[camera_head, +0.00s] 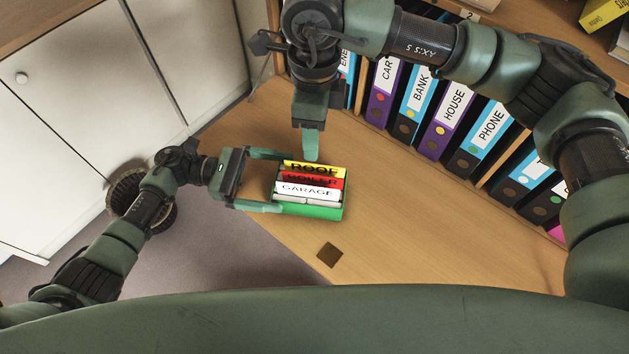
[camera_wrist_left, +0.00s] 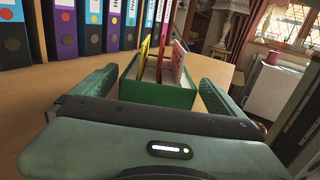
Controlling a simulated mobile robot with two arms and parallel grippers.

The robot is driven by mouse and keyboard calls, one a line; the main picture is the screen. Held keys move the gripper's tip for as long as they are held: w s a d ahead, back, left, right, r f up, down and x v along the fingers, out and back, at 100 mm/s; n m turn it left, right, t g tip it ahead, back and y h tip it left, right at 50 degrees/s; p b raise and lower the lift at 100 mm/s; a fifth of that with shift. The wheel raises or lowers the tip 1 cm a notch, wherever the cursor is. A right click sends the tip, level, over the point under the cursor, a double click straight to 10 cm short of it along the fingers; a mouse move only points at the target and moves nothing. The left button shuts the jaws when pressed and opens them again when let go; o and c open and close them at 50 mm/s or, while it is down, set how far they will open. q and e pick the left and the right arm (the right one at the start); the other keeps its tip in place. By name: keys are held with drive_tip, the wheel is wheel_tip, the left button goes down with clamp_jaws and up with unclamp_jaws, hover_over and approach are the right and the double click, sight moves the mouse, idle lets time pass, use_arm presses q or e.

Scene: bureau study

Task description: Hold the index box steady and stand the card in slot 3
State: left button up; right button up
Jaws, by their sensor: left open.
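The green index box (camera_head: 322,212) stands on the wooden desk. In the head view a yellow card (camera_head: 298,166) marked ROOF, a red card (camera_head: 335,182) marked BOILER and a white card (camera_head: 307,190) marked GARAGE stand in it. My left gripper (camera_head: 281,181) is open, with a finger along each side of the box's left end. The left wrist view shows the box (camera_wrist_left: 157,93) between these fingers; contact is unclear. My right gripper (camera_head: 311,157) points down at the yellow card's top edge. Its fingers overlap, so its grip is unclear. Slot numbers are not readable.
Labelled binders (camera_head: 455,125) line the back of the desk. A small dark square (camera_head: 329,255) lies on the desk in front of the box. White cabinets (camera_head: 90,90) and a waste basket (camera_head: 127,186) stand at the left. The desk right of the box is clear.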

use_arm(q)
drive_tip(key=a, duration=0.3)
drive_tip(key=w+a, duration=0.1)
drive_tip(key=a, duration=0.3)
drive_tip(key=w+a, duration=0.1)
drive_tip(key=a, duration=0.2)
drive_tip(key=shift+a, duration=0.2)
drive_tip(key=shift+w+a, duration=0.15)
drive_tip(key=shift+a, duration=0.5)
